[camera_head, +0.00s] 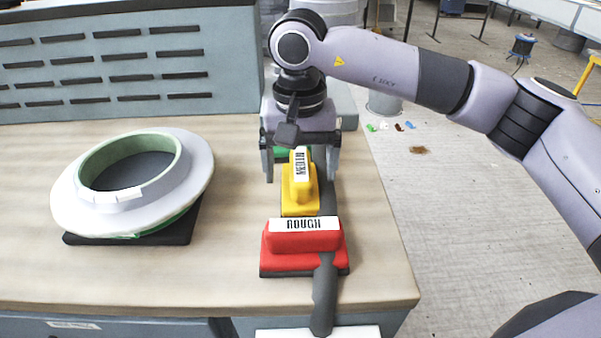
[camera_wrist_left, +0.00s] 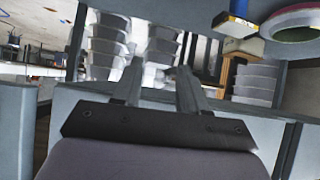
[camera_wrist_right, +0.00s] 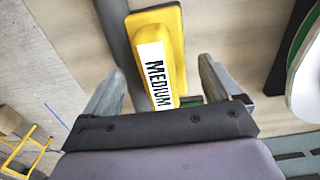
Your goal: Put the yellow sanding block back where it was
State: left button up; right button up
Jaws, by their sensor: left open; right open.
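The yellow sanding block (camera_head: 299,201), labelled MEDIUM, sits upright on the table behind the red block. It also shows in the right wrist view (camera_wrist_right: 176,38), between and beyond the fingers. My right gripper (camera_head: 300,166) is open at the far end of the yellow block, with one finger to each side. It holds nothing that I can see. My left gripper (camera_wrist_left: 160,84) is open and empty in the left wrist view, pointing towards stacked grey-white shapes. It does not show in the head view.
A red block (camera_head: 303,246) labelled ROUGH stands in front of the yellow one; a green block (camera_head: 279,153) is partly hidden behind it. A dark strip (camera_head: 324,285) runs along their right. A pale ring mould (camera_head: 75,205) lies left on a black base. Table between is clear.

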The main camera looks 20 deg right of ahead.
aim_at(300, 163)
notch_tip(300, 163, up, 10)
jog(key=shift+r, duration=0.1)
dwell(0.5)
